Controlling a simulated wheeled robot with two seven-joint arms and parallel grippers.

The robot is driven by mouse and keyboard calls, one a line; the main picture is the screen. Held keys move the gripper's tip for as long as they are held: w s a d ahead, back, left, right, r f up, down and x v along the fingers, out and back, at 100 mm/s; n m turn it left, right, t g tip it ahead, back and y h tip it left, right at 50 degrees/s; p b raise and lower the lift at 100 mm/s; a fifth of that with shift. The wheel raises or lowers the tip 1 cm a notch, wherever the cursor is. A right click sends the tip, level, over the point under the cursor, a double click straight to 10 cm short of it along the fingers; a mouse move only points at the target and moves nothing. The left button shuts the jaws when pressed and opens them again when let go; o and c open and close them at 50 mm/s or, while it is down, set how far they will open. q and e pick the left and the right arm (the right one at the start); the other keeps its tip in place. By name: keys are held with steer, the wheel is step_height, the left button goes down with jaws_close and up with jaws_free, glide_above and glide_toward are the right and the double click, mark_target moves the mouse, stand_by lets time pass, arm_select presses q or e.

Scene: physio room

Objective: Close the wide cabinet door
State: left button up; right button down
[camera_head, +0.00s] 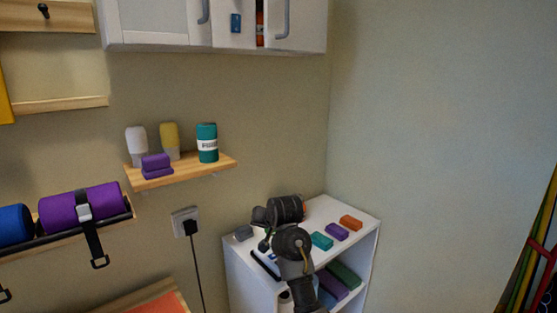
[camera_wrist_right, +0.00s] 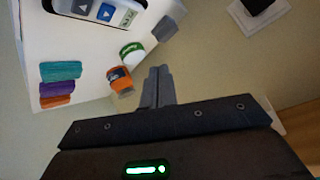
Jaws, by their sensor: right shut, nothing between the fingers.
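A white wall cabinet (camera_head: 160,24) hangs at the top of the head view, cut off by the upper edge. Its left door and right door (camera_head: 300,22) each carry a grey handle. A narrow dark gap beside the right door shows something orange inside, so this door looks slightly ajar. I cannot tell how far. My right gripper (camera_wrist_right: 158,87) is shut and empty in the wrist view, above the low white shelf's edge. In the head view my right arm is in front of this shelf, well below the cabinet. My left gripper is not in view.
The low white shelf (camera_head: 362,232) holds teal, purple and orange blocks, an orange bottle (camera_wrist_right: 119,80) and a device with blue buttons (camera_wrist_right: 101,10). A wooden wall shelf (camera_head: 190,171) with bottles sits under the cabinet.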

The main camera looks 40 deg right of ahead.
steer(key=w+d+r+m+t, duration=0.1)
steer(key=w+d+r, duration=0.1)
steer(key=r, duration=0.5)
steer(key=w+d+r+m+t, duration=0.1)
steer(key=d+r+m, duration=0.1)
steer(key=r, duration=0.6)
steer(key=m+t+y, duration=0.5)
steer(key=t, duration=0.2)
glide_toward(271, 33)
steer(key=w+p, duration=0.1)
steer(key=p, duration=0.1)
steer(key=w+p, duration=0.2)
steer(key=p, duration=0.1)
steer(key=w+p, duration=0.2)
steer(key=shift+w+a+r, duration=0.1)
steer(key=shift+a+r, duration=0.3)
steer(key=shift+w+a+f+p, duration=0.1)
steer(key=shift+w+f+p, duration=0.15)
steer(key=shift+w+p, duration=0.45)
steer(key=shift+w, duration=0.15)
